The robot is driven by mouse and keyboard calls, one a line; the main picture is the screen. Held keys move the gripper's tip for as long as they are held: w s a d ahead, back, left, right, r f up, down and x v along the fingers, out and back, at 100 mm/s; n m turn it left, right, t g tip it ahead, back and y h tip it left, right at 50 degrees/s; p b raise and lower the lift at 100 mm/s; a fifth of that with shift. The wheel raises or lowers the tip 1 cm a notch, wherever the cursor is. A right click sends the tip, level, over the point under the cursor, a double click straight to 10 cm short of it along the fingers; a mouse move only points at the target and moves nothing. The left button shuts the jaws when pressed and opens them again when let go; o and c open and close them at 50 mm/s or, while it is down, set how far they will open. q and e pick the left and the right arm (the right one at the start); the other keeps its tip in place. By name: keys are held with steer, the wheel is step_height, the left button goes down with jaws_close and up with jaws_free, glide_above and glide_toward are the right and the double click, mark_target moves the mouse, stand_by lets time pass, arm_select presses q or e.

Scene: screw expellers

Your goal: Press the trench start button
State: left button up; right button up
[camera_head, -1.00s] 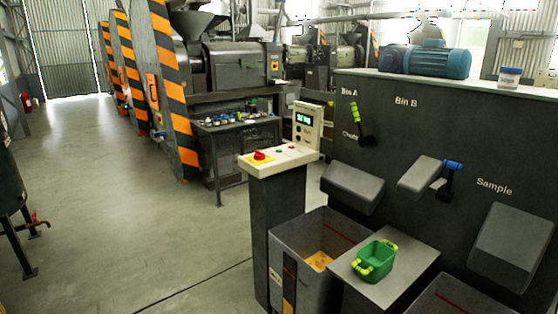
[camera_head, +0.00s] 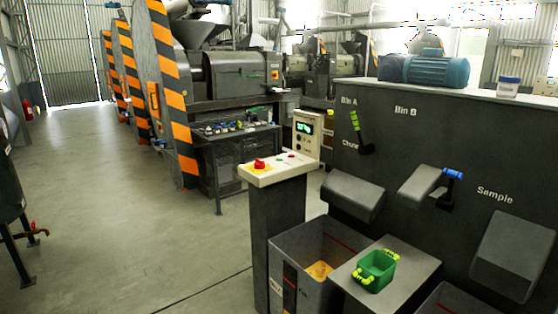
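A grey pedestal carries a cream control panel (camera_head: 272,172) near the middle of the head view. On its sloped top sits a large red button (camera_head: 260,163) on a yellow plate. To its right are a small green button (camera_head: 279,159) and a small red one (camera_head: 291,156). I cannot read any label on them, so I cannot tell which is the trench start button. An upright cream box (camera_head: 307,135) with a lit green display stands behind the panel's right end. Neither of my grippers is in view.
A bin (camera_head: 287,248) with yellowish material stands right of the pedestal. A green tub (camera_head: 376,270) sits on a grey stand beside it. The dark wall (camera_head: 400,150) with chutes and levers fills the right. Open floor (camera_head: 130,220) lies to the left.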

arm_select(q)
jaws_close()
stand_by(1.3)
